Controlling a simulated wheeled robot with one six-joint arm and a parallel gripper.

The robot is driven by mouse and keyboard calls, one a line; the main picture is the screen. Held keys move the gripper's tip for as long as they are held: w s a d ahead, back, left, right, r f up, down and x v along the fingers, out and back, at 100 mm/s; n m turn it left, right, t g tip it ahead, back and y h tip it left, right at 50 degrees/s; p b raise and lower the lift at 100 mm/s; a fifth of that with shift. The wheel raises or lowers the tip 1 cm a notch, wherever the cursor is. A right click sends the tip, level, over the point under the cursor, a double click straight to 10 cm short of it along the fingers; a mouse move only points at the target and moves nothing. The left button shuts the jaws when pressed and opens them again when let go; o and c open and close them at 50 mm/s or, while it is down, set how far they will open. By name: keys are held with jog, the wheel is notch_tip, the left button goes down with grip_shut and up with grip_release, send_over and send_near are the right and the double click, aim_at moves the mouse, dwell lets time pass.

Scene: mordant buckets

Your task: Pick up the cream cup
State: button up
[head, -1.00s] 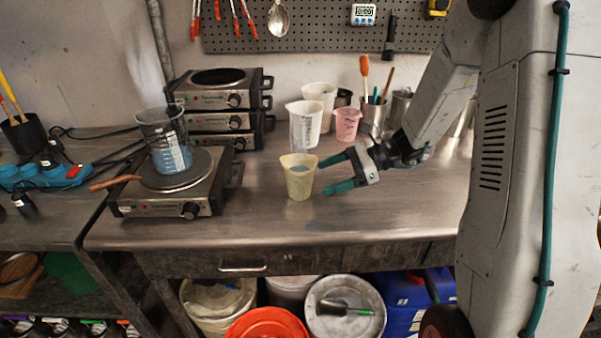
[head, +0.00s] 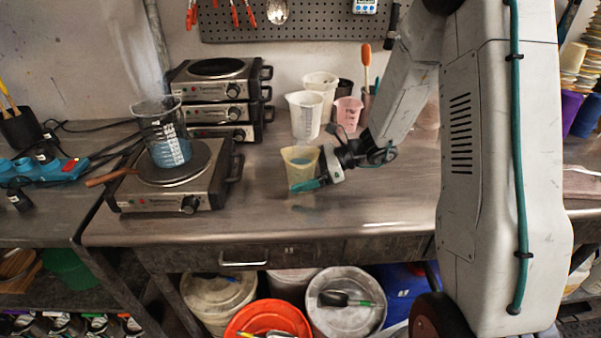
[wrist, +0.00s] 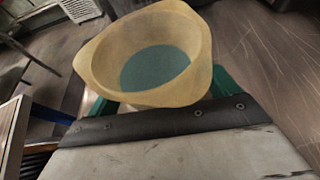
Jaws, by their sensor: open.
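The cream cup (head: 299,165) stands upright on the steel bench, right of the hotplate, with teal-blue liquid in it. In the wrist view the cup (wrist: 150,30) fills the upper middle, its rim and pouring lip facing me. My gripper (head: 308,184) is at the cup, reaching in from the right, with a teal finger across the cup's near side. In the wrist view the teal fingers (wrist: 165,95) show on the left and right of the cup, partly hidden below it. The jaws are open; I cannot tell whether either finger touches the cup.
A hotplate (head: 160,195) bears a glass beaker (head: 161,125) with blue liquid to the left. White jugs (head: 304,117) and a pink cup (head: 347,112) stand behind my gripper. The bench front (head: 240,230) is clear. Buckets (head: 345,310) sit underneath.

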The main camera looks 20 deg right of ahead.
jog(key=c, duration=1.2)
jog(key=shift+r, duration=0.15)
